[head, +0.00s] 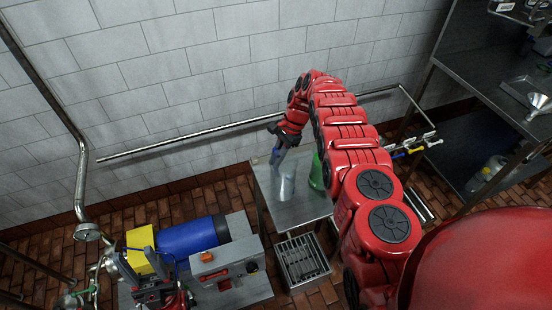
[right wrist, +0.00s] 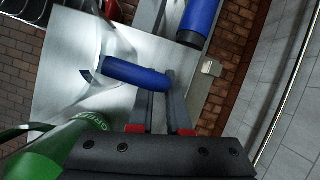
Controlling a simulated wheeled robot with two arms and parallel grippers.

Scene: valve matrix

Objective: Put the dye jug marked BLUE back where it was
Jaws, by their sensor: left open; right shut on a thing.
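My right gripper (head: 281,141) reaches down over the steel table (head: 300,215) and is shut on a blue handle (right wrist: 137,75), which shows beyond its fingers (right wrist: 163,112) in the right wrist view. Below it is a pale, see-through jug (head: 285,186), upright or nearly so; I cannot tell whether it touches the table. No BLUE marking is readable. A green jug (head: 317,172) stands just right of it, and its label reads partly GREEN in the right wrist view (right wrist: 60,150). My left gripper (head: 148,272) is open and empty at the lower left.
A bench (head: 246,291) at lower left bears a yellow block (head: 140,238), a blue cylinder (head: 188,237) and a grey control box (head: 221,268). A floor grate (head: 302,261) lies before the table. A wall pipe (head: 190,142) runs behind. Shelving (head: 480,70) stands at right.

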